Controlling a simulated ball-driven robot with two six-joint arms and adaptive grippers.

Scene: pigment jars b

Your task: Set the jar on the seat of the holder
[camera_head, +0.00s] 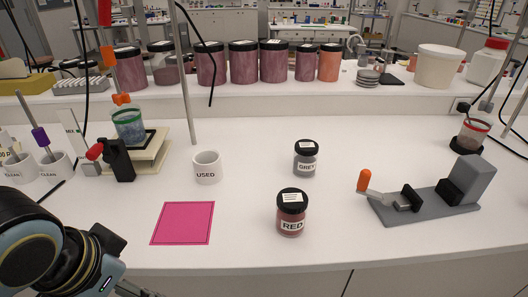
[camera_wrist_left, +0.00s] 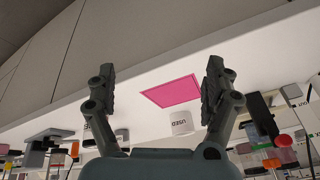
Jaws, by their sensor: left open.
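A red jar (camera_head: 291,214) with a black lid and a RED label stands upright on the white table. A smaller grey jar (camera_head: 306,159) with a black lid and a GREY label stands upright behind it. A grey holder (camera_head: 425,211) with black pads, an upright block and an orange-tipped handle lies at the right; nothing stands between its pads. My left gripper is open and empty in the left wrist view (camera_wrist_left: 161,66). In the head view my left arm is at the lower left, its gripper mostly out of frame. My right gripper is not in view.
A pink mat (camera_head: 183,223) lies left of the red jar, with a white USED cup (camera_head: 207,167) behind it. A stand with a green-rimmed beaker (camera_head: 129,126) is at the left. Large pigment jars (camera_head: 243,62) line the back shelf. Table between mat and red jar is clear.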

